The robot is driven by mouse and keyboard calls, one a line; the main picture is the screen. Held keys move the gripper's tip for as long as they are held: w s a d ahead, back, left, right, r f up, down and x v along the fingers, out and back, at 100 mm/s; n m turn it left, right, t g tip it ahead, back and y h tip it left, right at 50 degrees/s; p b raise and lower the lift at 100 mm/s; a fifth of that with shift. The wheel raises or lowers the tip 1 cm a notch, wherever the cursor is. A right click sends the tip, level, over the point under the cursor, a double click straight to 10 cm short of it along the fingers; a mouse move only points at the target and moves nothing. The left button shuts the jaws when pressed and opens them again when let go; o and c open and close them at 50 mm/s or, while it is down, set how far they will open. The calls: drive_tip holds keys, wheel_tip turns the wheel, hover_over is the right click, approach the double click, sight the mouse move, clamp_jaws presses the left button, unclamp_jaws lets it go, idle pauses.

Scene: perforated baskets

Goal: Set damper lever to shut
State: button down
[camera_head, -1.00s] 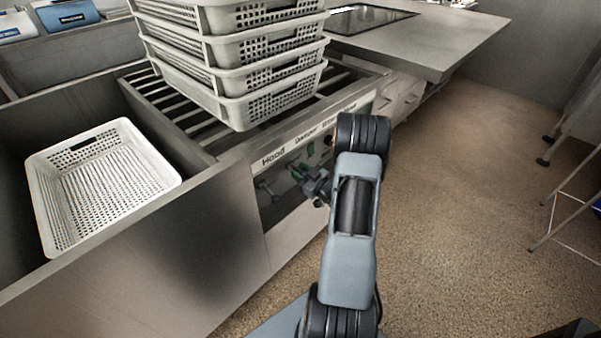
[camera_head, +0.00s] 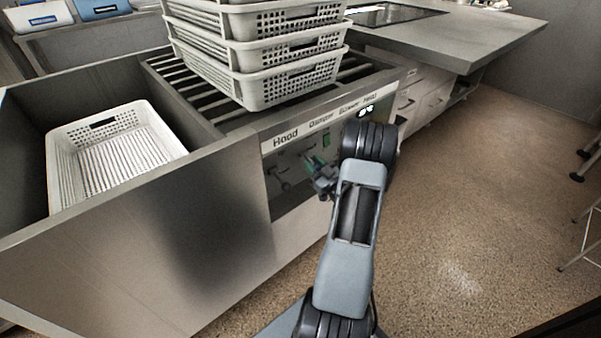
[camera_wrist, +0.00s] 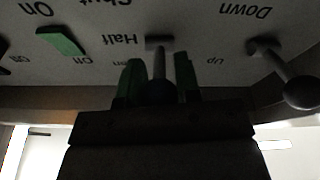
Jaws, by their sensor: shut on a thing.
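The damper lever is a dark stem with a round knob (camera_wrist: 160,92), standing out from the control panel in the wrist view. Its base lies beside the "Half" mark, with "Shut" above it in this upside-down picture and a mostly hidden word below. My gripper (camera_wrist: 160,85) has its green-padded fingers on either side of the knob and is shut on it. In the head view my gripper (camera_head: 323,185) is at the panel (camera_head: 290,205), under the "Damper" label; my arm hides part of the panel, and the lever's setting is unclear there.
The hood lever (camera_wrist: 298,90) stands close to the right of my gripper in the wrist view. A green switch (camera_wrist: 62,41) is to the left. Stacked white baskets (camera_head: 290,85) stand above the panel; another basket (camera_head: 115,150) lies in the left basin. Open floor is at right.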

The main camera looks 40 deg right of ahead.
idle(0.3)
drive_tip(key=c, duration=0.8)
unclamp_jaws()
drive_tip(key=p+v, duration=0.1)
drive_tip(key=v, duration=1.2)
drive_tip(key=shift+s+f, duration=0.2)
drive_tip(key=shift+s, duration=0.15)
drive_tip(key=shift+c, duration=0.6)
